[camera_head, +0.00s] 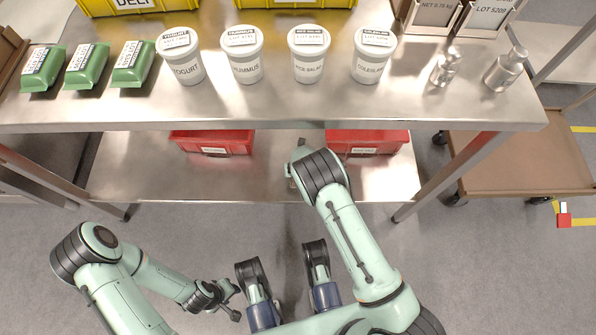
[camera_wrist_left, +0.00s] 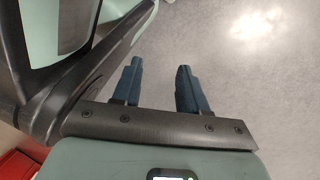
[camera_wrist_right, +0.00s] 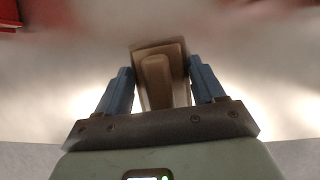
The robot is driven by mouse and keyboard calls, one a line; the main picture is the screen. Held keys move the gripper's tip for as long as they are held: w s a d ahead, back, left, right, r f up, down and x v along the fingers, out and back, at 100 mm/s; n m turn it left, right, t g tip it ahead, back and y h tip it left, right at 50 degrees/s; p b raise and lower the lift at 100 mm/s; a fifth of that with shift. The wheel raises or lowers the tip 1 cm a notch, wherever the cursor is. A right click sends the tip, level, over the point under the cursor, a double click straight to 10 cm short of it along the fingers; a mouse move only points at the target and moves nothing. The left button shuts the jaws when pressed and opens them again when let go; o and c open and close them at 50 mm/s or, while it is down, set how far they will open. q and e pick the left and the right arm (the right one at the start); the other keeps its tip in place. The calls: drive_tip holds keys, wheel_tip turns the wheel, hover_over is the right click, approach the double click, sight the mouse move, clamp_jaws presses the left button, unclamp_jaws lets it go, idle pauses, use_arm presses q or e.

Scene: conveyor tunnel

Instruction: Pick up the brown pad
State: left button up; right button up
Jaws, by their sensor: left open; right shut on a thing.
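The brown pad (camera_wrist_right: 160,90) is a tan-brown block with a raised, rounded grip piece. It shows in the right wrist view between the two blue fingers of my right gripper (camera_wrist_right: 160,70), which is shut on it. In the head view my right arm reaches over the lower steel shelf between two red bins, and its wrist hides most of the gripper and the pad. My left gripper (camera_wrist_left: 160,66) is open and empty. It hangs over the grey floor, low and left of centre in the head view (camera_head: 230,300).
The lower shelf (camera_head: 140,180) holds a left red bin (camera_head: 212,143) and a right red bin (camera_head: 367,143). The steel table (camera_head: 270,110) above carries green packs (camera_head: 88,65), white tubs (camera_head: 309,55) and metal bottles (camera_head: 505,70). A brown cart (camera_head: 520,160) stands right.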

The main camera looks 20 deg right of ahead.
use_arm(q)
drive_tip(key=shift+r, duration=0.1)
use_arm(e)
drive_tip(key=shift+r, duration=0.15)
wheel_tip(320, 180, up, 4)
drive_tip(key=shift+f+p, duration=0.15)
drive_tip(key=shift+p, duration=0.7)
use_arm(q)
drive_tip(key=w+d+r+t+p, duration=0.2)
drive_tip(key=w+r+p, duration=0.2)
drive_tip(key=w+r, duration=0.3)
drive_tip(key=shift+d+r+m+t, duration=0.2)
drive_tip(key=shift+r+m+t, duration=0.2)
drive_tip(key=shift+r, duration=0.4)
use_arm(e)
drive_tip(key=s+a, duration=0.3)
drive_tip(key=s, duration=1.4)
drive_tip(key=shift+s+a+f, duration=0.15)
drive_tip(key=shift+s+f, duration=0.1)
drive_tip(key=shift+s, duration=0.1)
